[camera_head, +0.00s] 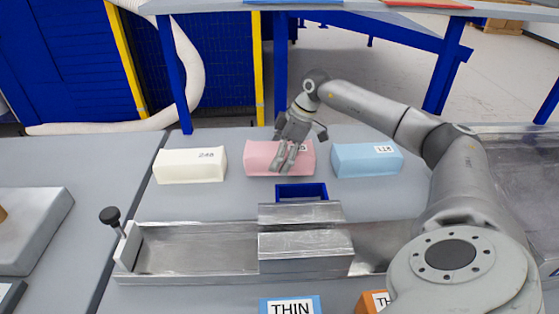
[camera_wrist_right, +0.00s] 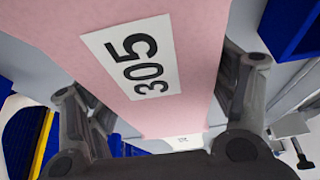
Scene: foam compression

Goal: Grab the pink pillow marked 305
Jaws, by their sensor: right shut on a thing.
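The pink pillow (camera_head: 262,158) sits on the grey table between a white pillow and a blue pillow. In the right wrist view the pink pillow (camera_wrist_right: 185,25) fills the upper middle, with a white label reading 305 on its face. My right gripper (camera_head: 289,160) is over the pink pillow in the head view and covers part of it and most of its label. In the right wrist view the fingers of my right gripper (camera_wrist_right: 160,100) lie on both sides of the pillow, shut on it. I cannot tell whether the pillow is lifted off the table. My left gripper is not in view.
The white pillow (camera_head: 190,167) lies to the left and the blue pillow (camera_head: 362,161) close to the right. A metal press-like fixture (camera_head: 200,247) with a black knob (camera_head: 109,216) and a blue open frame (camera_head: 301,188) stand in front. A THIN sign (camera_head: 291,308) is at the bottom.

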